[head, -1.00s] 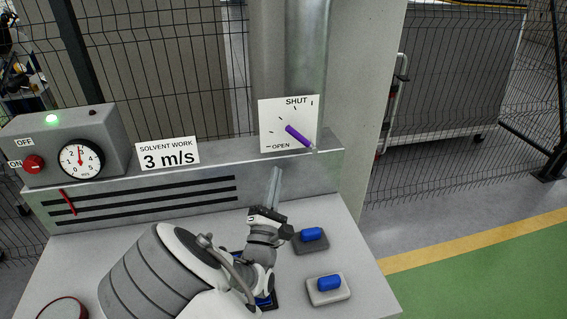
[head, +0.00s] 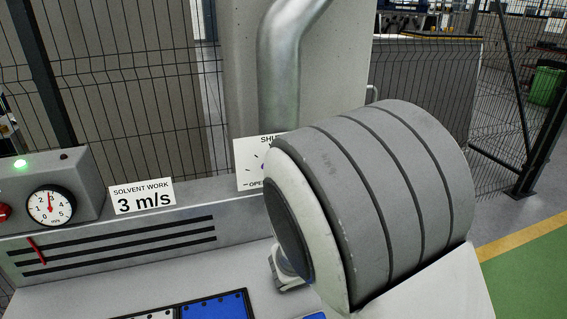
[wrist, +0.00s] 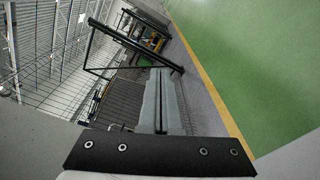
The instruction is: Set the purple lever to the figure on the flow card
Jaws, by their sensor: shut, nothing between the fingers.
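The flow card (head: 142,197) reads "SOLVENT WORK 3 m/s" and stands upright on the metal duct. The white scale plate (head: 247,155) of the lever stands right of it, with "SHUT" and "OPEN" partly covered. Only a sliver of the purple lever (head: 263,167) shows; my arm hides the rest, so its angle cannot be read. The round gauge (head: 50,205) in m/s has its red needle pointing nearly straight up, around 3. My gripper (wrist: 162,75) is shut and empty in the wrist view, pointing towards fence and floor; my arm hides it in the head view.
The grey control box (head: 75,170) with a lit green lamp (head: 20,163) stands at the left. The slotted duct front (head: 120,245) runs below the card. Blue items (head: 215,306) lie on the bench. Mesh fence (head: 130,90) and a metal pipe (head: 280,80) stand behind.

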